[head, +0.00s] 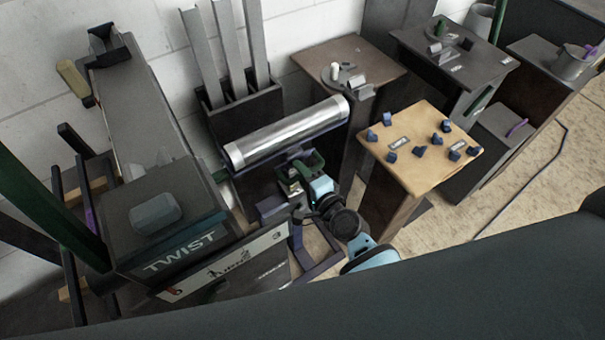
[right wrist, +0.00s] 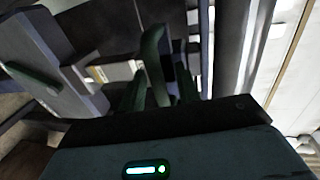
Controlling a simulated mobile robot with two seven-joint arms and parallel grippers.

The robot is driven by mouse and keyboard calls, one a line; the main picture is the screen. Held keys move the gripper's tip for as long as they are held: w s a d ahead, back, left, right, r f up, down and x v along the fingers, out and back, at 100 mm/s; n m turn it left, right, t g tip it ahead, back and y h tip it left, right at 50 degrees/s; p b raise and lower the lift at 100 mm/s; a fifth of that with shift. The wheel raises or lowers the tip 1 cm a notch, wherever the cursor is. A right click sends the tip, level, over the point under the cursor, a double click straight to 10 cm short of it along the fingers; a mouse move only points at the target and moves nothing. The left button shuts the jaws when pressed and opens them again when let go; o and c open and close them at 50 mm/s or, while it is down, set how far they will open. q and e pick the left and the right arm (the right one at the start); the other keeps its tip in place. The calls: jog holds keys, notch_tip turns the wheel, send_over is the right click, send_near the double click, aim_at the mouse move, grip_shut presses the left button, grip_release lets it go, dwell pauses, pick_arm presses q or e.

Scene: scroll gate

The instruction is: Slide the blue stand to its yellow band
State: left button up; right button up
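A silver roller (head: 290,132) lies slantwise in front of a dark box with tall grey plates. A dark bluish frame (head: 318,268) shows low beside my right arm; I cannot tell for sure that it is the blue stand. My right gripper (head: 300,172) has green fingers and is just below the roller, close to a dark bluish edge. In the right wrist view its green fingers (right wrist: 152,80) point at dark parts; whether they hold anything is unclear. A small yellowish patch (right wrist: 97,74) lies on a pale strip there; I cannot tell whether it is the yellow band. My left gripper is not in view.
A dark box marked TWIST (head: 180,250) stands at the left. A tan table (head: 400,178) with several blue blocks is right of my right arm. A brown-topped stand (head: 335,50) and a dark table (head: 425,50) stand behind.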

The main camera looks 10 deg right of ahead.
jog(key=shift+s+d, duration=0.1)
jog(key=shift+s, duration=0.15)
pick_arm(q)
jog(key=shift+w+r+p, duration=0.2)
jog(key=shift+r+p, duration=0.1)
pick_arm(e)
jog(key=v, duration=0.7)
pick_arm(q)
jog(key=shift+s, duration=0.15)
pick_arm(e)
jog(key=shift+s, duration=0.15)
